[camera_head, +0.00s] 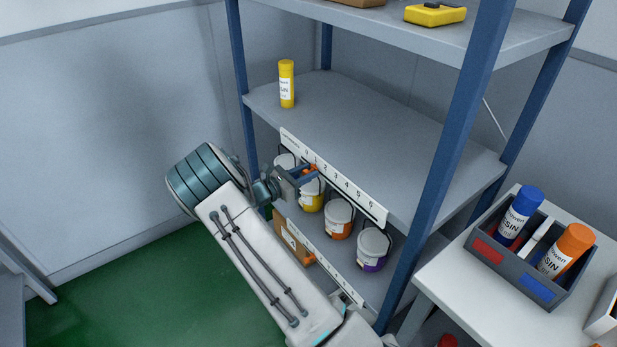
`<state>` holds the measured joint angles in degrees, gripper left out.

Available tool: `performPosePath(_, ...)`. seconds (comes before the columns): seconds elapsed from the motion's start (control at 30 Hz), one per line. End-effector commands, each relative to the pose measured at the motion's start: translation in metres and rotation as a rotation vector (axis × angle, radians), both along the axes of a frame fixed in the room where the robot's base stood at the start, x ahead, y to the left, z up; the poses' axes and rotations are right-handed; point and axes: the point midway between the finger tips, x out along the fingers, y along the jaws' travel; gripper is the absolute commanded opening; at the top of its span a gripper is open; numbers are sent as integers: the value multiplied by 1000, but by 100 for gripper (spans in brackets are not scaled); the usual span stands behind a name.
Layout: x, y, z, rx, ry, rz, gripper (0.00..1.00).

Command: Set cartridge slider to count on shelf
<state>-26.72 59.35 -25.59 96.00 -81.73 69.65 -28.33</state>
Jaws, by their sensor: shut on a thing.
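A white numbered strip (350,188) runs along the front edge of the middle shelf (375,125), with figures rising to 6 at the right. My gripper (305,174) is at the strip's left part, shut on the small orange slider (311,168). The slider is near the low figures; its exact mark is too small and partly covered to read. One yellow resin cartridge (287,84) stands upright on the middle shelf, at the back left.
Paint-like buckets, including an orange-banded one (339,219) and a purple-banded one (373,249), stand on the shelf below. A blue post (455,150) rises at the right. A grey crate (516,258) with cartridges sits on a white table (440,267).

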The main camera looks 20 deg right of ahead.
Motion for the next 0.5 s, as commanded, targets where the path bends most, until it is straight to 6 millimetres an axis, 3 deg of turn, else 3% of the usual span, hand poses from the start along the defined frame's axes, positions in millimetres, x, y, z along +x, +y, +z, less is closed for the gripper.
performPosePath(0.3,0,0,-1,1,1,-1,0)
performPosePath(0.33,0,0,-1,1,1,-1,31)
performPosePath(0.37,0,0,-1,1,1,-1,40)
performPosePath(0.5,0,0,-1,1,1,0,43)
